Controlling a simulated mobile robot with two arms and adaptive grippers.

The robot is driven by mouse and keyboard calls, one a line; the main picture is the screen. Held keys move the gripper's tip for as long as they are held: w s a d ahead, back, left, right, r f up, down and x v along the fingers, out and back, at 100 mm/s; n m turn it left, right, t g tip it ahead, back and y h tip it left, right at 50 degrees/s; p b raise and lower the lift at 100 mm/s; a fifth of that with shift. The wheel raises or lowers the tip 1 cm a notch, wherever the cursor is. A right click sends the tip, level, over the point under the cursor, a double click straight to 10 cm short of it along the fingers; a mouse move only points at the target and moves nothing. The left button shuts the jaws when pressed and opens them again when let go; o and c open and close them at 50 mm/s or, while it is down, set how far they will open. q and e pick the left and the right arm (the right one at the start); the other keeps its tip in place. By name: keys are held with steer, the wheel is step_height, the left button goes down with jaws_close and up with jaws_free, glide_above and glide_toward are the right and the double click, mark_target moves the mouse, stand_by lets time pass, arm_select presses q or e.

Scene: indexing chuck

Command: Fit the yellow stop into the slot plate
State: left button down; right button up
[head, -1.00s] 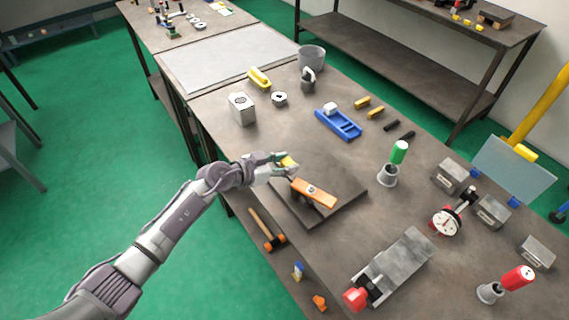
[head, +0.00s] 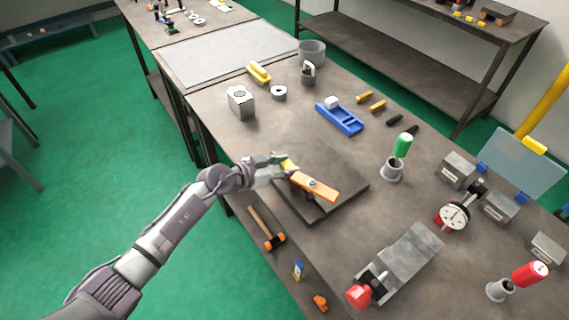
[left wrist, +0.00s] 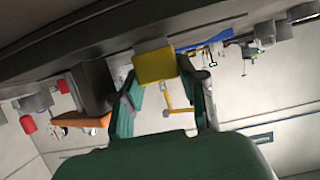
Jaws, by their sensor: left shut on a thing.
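The yellow stop (head: 288,164) is a small yellow block held at the tips of my left gripper (head: 283,163). In the left wrist view the stop (left wrist: 155,66) sits between the two fingers (left wrist: 163,92). A dark square plate (head: 345,187), which looks like the slot plate, lies on the bench. An orange bar (head: 315,186) is mounted across it. My left gripper is at the plate's far left side, close to the bar's left end. I cannot tell whether the stop touches the plate, and no slot is clearly visible. My right gripper is not in view.
A grey block (head: 241,102) and a blue tray (head: 340,118) stand farther back. A green-handled tool (head: 402,145) in a holder, a dial gauge (head: 454,216) and a grey clamp-like fixture (head: 405,258) stand to the right.

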arm_select(q)
steer(key=shift+f, duration=0.25)
steer(key=c, duration=0.6)
jaws_free()
steer(key=shift+f, duration=0.1)
steer(key=v, duration=1.2)
steer(key=shift+s+a, duration=0.1)
steer(key=shift+f, duration=0.1)
